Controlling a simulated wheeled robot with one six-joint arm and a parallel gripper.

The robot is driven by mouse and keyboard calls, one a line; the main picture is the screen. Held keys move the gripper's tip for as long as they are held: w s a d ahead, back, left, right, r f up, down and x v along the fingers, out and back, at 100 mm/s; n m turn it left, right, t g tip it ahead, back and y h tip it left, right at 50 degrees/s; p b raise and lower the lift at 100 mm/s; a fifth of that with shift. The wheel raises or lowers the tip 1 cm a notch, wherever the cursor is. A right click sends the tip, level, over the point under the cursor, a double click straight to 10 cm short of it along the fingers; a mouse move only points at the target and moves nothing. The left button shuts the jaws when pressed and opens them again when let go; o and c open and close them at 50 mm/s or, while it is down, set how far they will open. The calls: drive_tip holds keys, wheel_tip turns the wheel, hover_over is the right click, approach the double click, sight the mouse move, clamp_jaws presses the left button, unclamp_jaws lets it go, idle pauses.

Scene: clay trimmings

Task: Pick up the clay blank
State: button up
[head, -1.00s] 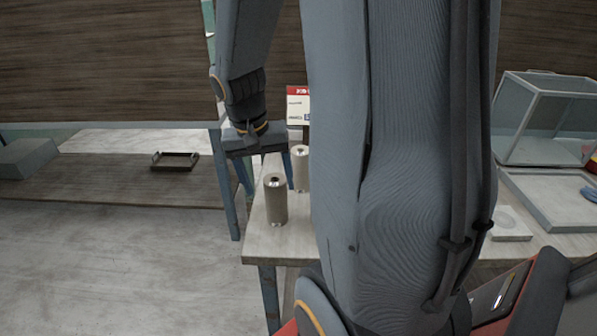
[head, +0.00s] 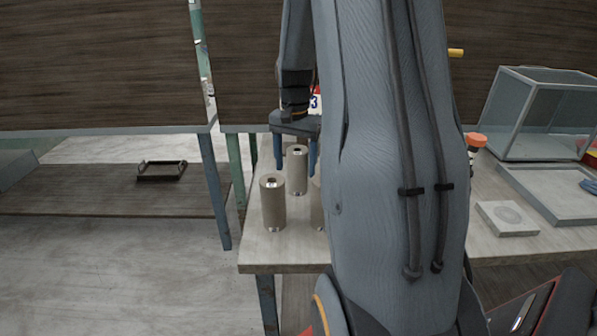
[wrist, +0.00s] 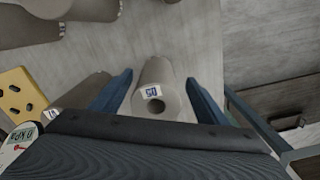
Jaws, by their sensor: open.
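Several similar grey-brown clay cylinders with a dark hole in the top stand on the table; I cannot tell which is the task's blank. In the head view one cylinder (head: 297,172) stands between the fingers of my gripper (head: 296,168). Another (head: 273,206) stands nearer and left, and a third (head: 317,205) is mostly hidden by my arm. My gripper is open and empty.
In the wrist view, more cylinders (wrist: 92,8) and a yellow block with holes (wrist: 22,94) lie to the left. In the head view, a square slab (head: 507,220), a tray (head: 548,200) and a glass case (head: 543,115) stand at right. The table's left edge is close to the cylinders.

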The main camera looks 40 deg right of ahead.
sight(297, 177)
drive_tip(key=shift+d+f+p, duration=0.2)
drive_tip(key=shift+f+p, duration=0.2)
drive_tip(key=shift+f, duration=0.95)
drive_tip(key=shift+d+f+p, duration=0.15)
drive_tip(key=shift+f+p, duration=0.2)
drive_tip(key=shift+f, duration=0.95)
drive_tip(key=shift+c, duration=0.4)
drive_tip(key=c, duration=1.5)
drive_tip(key=shift+r, duration=0.1)
